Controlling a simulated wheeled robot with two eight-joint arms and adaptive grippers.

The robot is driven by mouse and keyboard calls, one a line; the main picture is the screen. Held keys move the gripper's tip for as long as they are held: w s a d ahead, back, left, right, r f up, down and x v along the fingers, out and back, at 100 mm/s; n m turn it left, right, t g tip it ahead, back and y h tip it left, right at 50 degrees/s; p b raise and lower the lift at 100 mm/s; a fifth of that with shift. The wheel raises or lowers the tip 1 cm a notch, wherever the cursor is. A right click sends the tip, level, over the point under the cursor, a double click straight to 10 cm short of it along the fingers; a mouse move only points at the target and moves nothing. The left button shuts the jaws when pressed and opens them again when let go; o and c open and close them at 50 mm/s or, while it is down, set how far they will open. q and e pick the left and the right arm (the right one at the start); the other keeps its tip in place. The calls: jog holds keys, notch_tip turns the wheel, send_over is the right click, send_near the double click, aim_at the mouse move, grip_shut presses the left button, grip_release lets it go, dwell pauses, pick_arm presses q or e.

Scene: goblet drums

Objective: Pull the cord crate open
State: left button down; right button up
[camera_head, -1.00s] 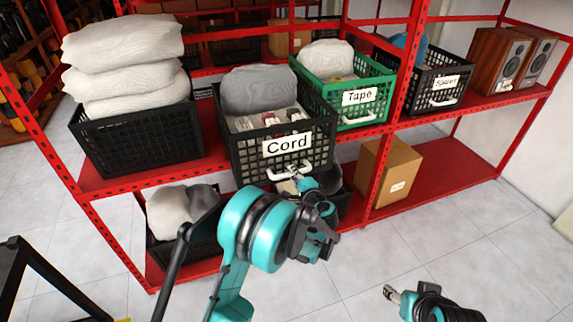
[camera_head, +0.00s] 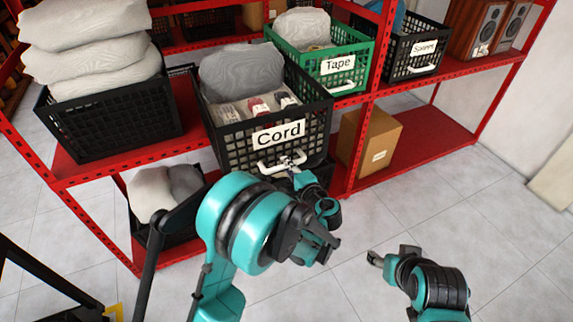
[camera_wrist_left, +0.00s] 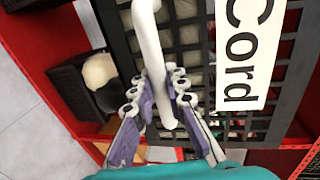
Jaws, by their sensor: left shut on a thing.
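The black cord crate (camera_head: 237,152), with a white "Cord" label (camera_head: 279,133), sits on the red middle shelf and juts out past its front edge. A grey bag and small packets lie in it. Its white handle (camera_head: 264,168) is on the front below the label. My left gripper (camera_head: 291,163) is shut on this handle. In the left wrist view, the fingers (camera_wrist_left: 163,78) close around the white handle bar (camera_wrist_left: 150,45). My right gripper (camera_head: 375,258) is apart from the crate, over the floor at the right; its finger gap is unclear.
A green "Tape" crate (camera_head: 362,62) and a black "Spares" crate (camera_head: 431,63) stand to the right. A black crate (camera_head: 112,125) with stacked bags stands left. A cardboard box (camera_head: 368,143) is on the lower shelf. Floor at the right is clear.

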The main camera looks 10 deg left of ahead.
pick_arm(q)
jog(key=c, duration=1.5)
grip_release()
jog(key=v, duration=0.7)
jog(key=shift+s, duration=0.2)
jog(key=shift+r, duration=0.1)
jog(key=s+a+r+n+g+h, duration=0.1)
jog(key=s+a+n+g+h, duration=0.2)
jog(key=a, duration=0.4)
jog(key=s+a+n+g+h, duration=0.2)
jog(key=s+n, duration=0.6)
jog(key=s, duration=1.1)
jog(key=a+h, duration=0.2)
jog(key=h, duration=0.1)
jog(key=shift+s+r+g+h, duration=0.3)
jog(key=shift+s+g+h, duration=0.05)
jog(key=shift+g+h, duration=0.05)
